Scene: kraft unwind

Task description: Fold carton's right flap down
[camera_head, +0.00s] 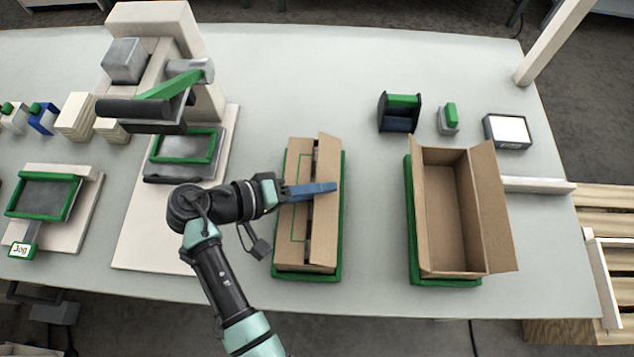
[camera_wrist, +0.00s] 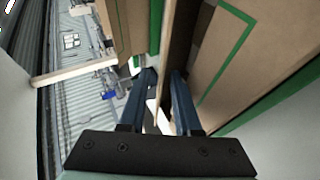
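A brown carton (camera_head: 296,235) sits in a green-rimmed tray (camera_head: 340,250) mid-table. Its left flap (camera_head: 300,165), printed with a green outline, lies nearly flat; it also shows at right in the wrist view (camera_wrist: 235,50). Its right flap (camera_head: 325,225) looks tilted up, with a dark gap between the flaps. Contact cannot be told.
A second carton (camera_head: 455,215), flaps up, stands in a green tray (camera_head: 412,240) to the right. A press-like machine (camera_head: 165,60) stands at left. A black-green holder (camera_head: 399,112), small green-topped item (camera_head: 449,118) and white-faced device (camera_head: 507,131) are behind. Table between the cartons is clear.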

